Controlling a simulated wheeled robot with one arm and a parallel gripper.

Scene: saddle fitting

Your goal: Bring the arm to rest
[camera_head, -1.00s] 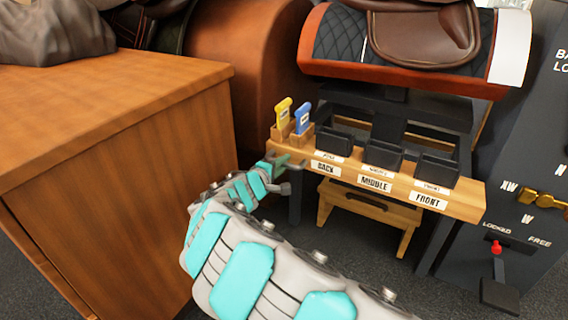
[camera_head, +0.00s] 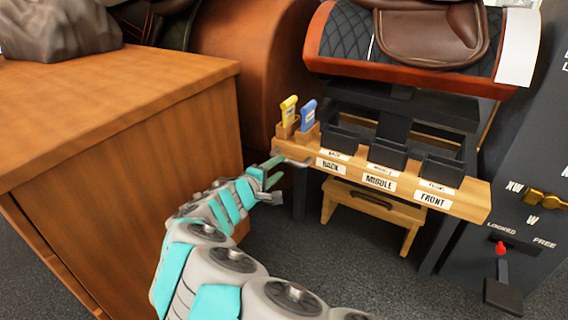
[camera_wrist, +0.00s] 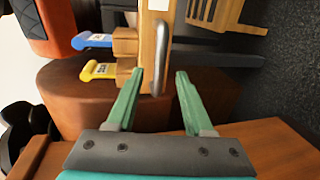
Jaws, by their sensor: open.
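My gripper (camera_head: 270,172) is at the left end of the wooden shelf in the head view, with my grey and turquoise arm reaching up to it from below. In the wrist view my gripper (camera_wrist: 158,76) shows two green fingers spread apart with nothing held between them. A curved metal handle (camera_wrist: 160,58) on the shelf's end lies just beyond the fingertips. I cannot tell whether a finger touches it.
The wooden shelf (camera_head: 466,205) bears black bins labelled BACK, MIDDLE and FRONT. A yellow tool (camera_head: 289,110) and a blue tool (camera_head: 307,113) stand in wooden holders. A wooden cabinet (camera_head: 120,150) is close on the left. A step stool (camera_head: 375,205) stands below. A dark panel (camera_head: 530,230) is at right.

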